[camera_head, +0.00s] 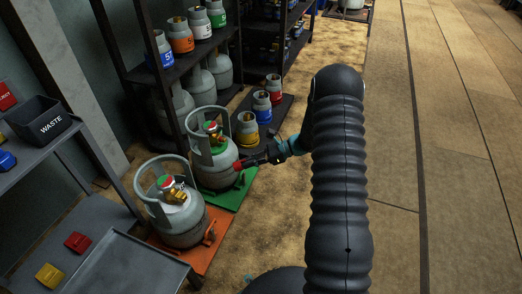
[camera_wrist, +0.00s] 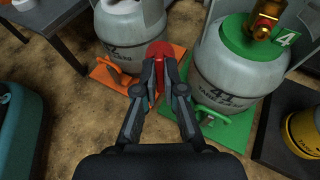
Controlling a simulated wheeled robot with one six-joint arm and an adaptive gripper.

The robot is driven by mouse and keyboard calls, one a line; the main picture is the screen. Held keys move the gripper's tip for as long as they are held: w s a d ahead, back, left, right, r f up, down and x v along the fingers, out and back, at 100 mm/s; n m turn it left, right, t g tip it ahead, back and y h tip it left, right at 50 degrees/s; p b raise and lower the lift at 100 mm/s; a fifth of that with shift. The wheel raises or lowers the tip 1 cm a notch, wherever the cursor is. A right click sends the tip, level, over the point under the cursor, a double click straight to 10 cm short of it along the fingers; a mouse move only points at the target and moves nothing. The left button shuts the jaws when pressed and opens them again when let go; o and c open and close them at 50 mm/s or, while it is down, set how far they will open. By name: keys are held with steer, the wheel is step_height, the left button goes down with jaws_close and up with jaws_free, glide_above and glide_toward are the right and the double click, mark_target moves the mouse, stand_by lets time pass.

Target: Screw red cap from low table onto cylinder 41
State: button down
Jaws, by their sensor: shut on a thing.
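My gripper (camera_head: 250,160) is shut on a red cap (camera_wrist: 158,49), which sticks out beyond the fingertips in the wrist view. In the head view the gripper is beside the body of a grey cylinder (camera_head: 216,172) standing upright on a green mat. That cylinder shows at right in the wrist view (camera_wrist: 233,65), with a green collar, a "4" tag and a marking that looks like 41. Its brass valve (camera_wrist: 264,22) is partly cut off by the frame. The cap is apart from the valve, lower and to its left in the wrist view.
Another grey cylinder (camera_head: 182,222) stands on an orange mat (camera_head: 213,247). A low table (camera_head: 120,268) is at lower left, with a black WASTE bin (camera_head: 48,128) above it. Shelves (camera_head: 140,73) with several cylinders stand behind. The floor at right is clear.

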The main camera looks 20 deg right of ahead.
steer(key=w+d+f+m+t, duration=0.1)
steer(key=w+d+m+t, duration=0.4)
steer(key=t, duration=0.4)
steer(key=shift+w+d+f+m+y, duration=0.3)
steer(key=shift+w+d+f+m, duration=0.1)
steer(key=shift+w, duration=0.15)
steer(key=shift+r, duration=0.1)
steer(key=b+x, duration=0.2)
steer(key=x, duration=0.6)
steer(key=shift+b+x, duration=0.75)
steer(key=shift+x, duration=0.7)
stand_by(1.9)
steer(key=shift+r, duration=0.1)
steer(key=shift+m+p, duration=0.85)
steer(key=shift+m, duration=0.85)
